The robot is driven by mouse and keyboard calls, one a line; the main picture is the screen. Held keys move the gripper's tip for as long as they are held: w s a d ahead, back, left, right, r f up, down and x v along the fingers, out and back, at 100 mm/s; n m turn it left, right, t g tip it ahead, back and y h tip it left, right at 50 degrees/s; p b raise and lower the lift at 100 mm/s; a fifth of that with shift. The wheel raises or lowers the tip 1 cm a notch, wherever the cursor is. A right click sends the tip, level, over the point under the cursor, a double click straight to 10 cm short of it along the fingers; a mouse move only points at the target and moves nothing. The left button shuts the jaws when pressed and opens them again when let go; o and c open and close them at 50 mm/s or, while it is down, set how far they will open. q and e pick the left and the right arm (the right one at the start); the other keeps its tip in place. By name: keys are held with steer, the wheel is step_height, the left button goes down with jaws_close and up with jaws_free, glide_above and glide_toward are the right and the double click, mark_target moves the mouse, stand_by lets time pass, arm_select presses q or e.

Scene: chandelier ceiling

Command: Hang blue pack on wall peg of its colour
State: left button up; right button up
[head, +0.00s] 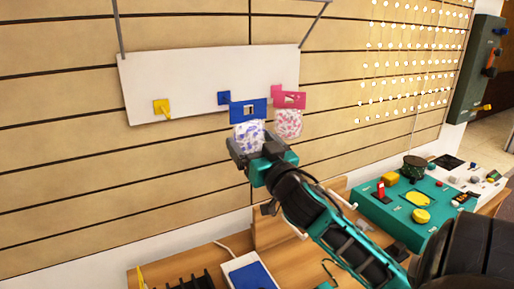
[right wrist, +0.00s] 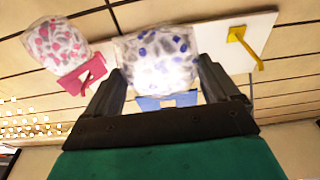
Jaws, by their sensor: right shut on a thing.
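The blue pack has a blue header card (head: 248,111) with a hole and a clear bag of blue-marked pieces; the bag fills the middle of the right wrist view (right wrist: 158,50). My right gripper (head: 258,148) is shut on the bag from below, holding it upright in front of the white wall board (head: 190,75). The blue peg (head: 224,98) shows just left of the header's upper left corner. The header may hide its tip. I cannot tell whether they touch; no peg shows in the hole. My left gripper is out of view.
A pink pack (head: 288,100) hangs close to the right of the blue one. A yellow peg (head: 162,107) sticks out at the board's left. Below are a wooden bench and a teal tray (head: 400,205) with several items. The board between yellow and blue pegs is clear.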

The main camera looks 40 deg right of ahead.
steer(key=shift+x, duration=0.8)
arm_select(q)
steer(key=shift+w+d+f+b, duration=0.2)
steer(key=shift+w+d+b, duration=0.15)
steer(key=shift+b, duration=0.6)
arm_select(e)
steer(key=w+d+f, duration=0.1)
steer(key=w, duration=0.5)
steer(key=shift+d+f, duration=0.2)
steer(key=shift+d, duration=0.2)
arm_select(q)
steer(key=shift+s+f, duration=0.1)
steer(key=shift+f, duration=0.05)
arm_select(e)
steer(key=o, duration=0.9)
steer(key=shift+f, duration=0.1)
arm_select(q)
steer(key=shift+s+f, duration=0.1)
arm_select(e)
steer(key=shift+s, duration=0.1)
steer(key=v, duration=1.2)
steer(key=shift+s, duration=0.4)
steer(key=shift+a, duration=0.1)
